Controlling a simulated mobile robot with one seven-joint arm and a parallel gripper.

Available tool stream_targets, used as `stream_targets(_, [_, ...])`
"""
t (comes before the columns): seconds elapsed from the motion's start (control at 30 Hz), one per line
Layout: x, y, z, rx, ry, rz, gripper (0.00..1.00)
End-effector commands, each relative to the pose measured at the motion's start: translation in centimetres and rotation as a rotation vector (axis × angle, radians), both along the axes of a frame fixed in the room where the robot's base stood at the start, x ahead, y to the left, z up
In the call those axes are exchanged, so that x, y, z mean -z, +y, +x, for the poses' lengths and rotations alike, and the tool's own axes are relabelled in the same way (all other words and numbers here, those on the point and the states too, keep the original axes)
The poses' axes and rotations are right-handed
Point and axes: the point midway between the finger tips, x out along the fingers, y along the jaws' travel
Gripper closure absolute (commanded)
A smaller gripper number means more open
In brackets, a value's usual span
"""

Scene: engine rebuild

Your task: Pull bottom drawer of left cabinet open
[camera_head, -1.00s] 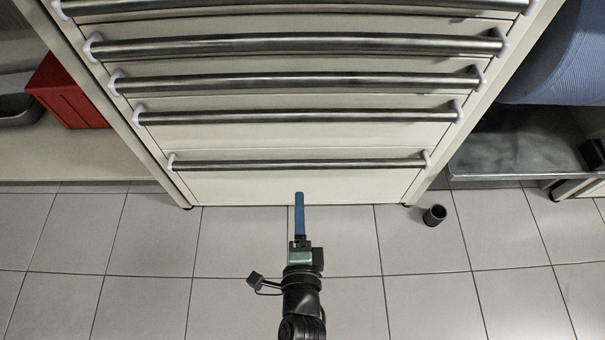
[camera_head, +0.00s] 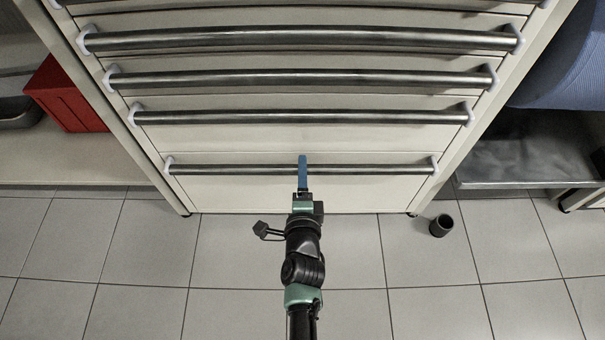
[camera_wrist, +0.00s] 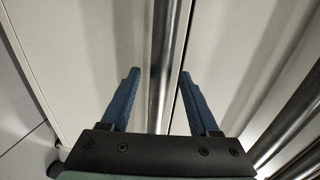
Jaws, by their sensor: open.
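The cabinet (camera_head: 158,165) stands ahead, cream coloured, with a stack of drawers. Its bottom drawer (camera_head: 245,192) is shut, its front level with the cabinet face. The bottom handle (camera_head: 230,169) is a long metal bar on pale end mounts. My gripper (camera_head: 303,159) reaches this handle near its middle, its blue fingers overlapping the bar in the head view. In the wrist view my gripper (camera_wrist: 160,73) is open, one finger on each side of the bar (camera_wrist: 168,60). Whether a finger touches the bar cannot be told.
Higher drawers with similar handles (camera_head: 300,117) sit just above. A small dark cup (camera_head: 441,225) stands on the tiled floor at the right. A red box (camera_head: 66,95) lies on a low shelf at the left. The floor before the cabinet is otherwise clear.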

Motion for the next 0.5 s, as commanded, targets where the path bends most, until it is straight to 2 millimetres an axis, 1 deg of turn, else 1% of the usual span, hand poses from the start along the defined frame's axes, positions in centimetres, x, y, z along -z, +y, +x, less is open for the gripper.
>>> stream_targets(0.1, [0.06, -0.02, 0.31, 0.0, 0.0, 0.0, 0.38])
stream_targets(0.33, [0.05, 0.0, 0.33, 0.0, 0.0, 0.0, 0.38])
stream_targets(0.47, [0.04, 0.0, 0.32, 0.0, 0.0, 0.0, 0.62])
stream_targets(0.5, [0.05, 0.0, 0.31, 0.0, 0.0, 0.0, 0.69])
